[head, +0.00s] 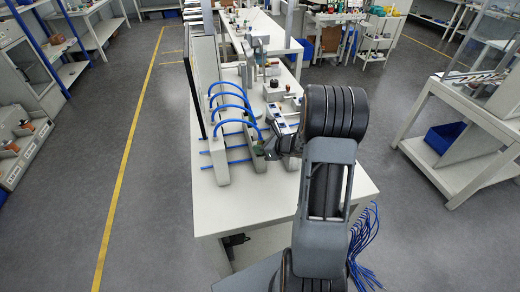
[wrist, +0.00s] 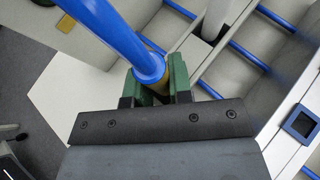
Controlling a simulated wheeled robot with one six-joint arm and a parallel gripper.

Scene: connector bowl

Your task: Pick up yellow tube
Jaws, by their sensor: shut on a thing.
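In the wrist view, my gripper (wrist: 156,88) has green fingers closed around a short yellowish tube (wrist: 166,79). Its lower part is hidden between the fingers. A blue hose (wrist: 112,32) with a flared collar runs down to this yellowish piece from the upper left. In the head view, my gripper (head: 263,150) is at the right end of the nearest blue arched hose (head: 238,123), above the white table. The yellowish tube is too small to make out there.
A white table (head: 230,205) carries grey upright blocks (head: 219,160) joined by several blue rods and arched hoses to the left of my gripper. A tall panel (head: 205,75) stands at the table's left. Small devices (head: 275,90) stand farther back. The table's front left is clear.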

